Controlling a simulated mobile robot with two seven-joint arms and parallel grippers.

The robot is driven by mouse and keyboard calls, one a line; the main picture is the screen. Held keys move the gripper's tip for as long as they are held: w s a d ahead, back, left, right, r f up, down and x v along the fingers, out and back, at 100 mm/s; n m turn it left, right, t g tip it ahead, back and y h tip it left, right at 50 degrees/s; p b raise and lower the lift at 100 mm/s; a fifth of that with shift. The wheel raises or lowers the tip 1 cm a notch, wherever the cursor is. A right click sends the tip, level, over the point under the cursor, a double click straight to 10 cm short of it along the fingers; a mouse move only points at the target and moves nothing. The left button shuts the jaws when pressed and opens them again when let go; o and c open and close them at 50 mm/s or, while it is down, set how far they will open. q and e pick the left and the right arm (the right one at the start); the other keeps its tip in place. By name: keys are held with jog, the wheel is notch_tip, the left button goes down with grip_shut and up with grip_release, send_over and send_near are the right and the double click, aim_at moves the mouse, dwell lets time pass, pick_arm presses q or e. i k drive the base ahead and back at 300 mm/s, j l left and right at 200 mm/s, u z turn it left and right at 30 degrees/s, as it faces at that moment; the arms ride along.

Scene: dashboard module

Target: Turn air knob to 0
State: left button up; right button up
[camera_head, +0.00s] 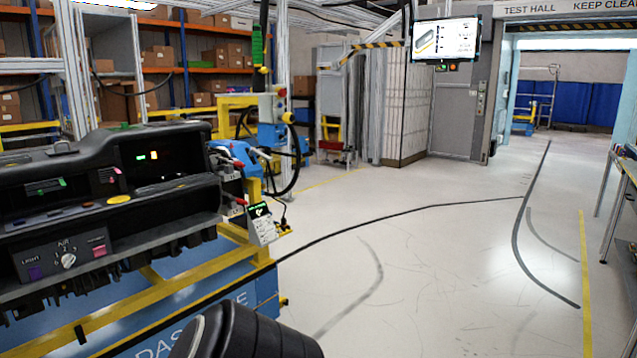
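The dashboard module (130,215) is a long black panel on a yellow and blue stand at the left of the head view. The air knob (68,261) is a small white dial on its lower front, under the label AIR with small numerals around it. Its exact pointer setting is too small to tell. A purple switch (35,273) marked LIGHT sits left of the knob and a pink switch (99,250) sits right of it. A black rounded arm part of mine shows at the bottom centre. Neither gripper shows.
The blue and yellow stand (262,292) carries the dashboard. A small handheld device (262,225) hangs at its right end. Shelves with boxes (215,60) stand behind. Open floor (430,250) lies to the right, with a workbench (625,165) at the far right edge.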

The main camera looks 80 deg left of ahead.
aim_at(69, 260)
jog(key=u, duration=4.1)
jog(key=i+j, duration=0.1)
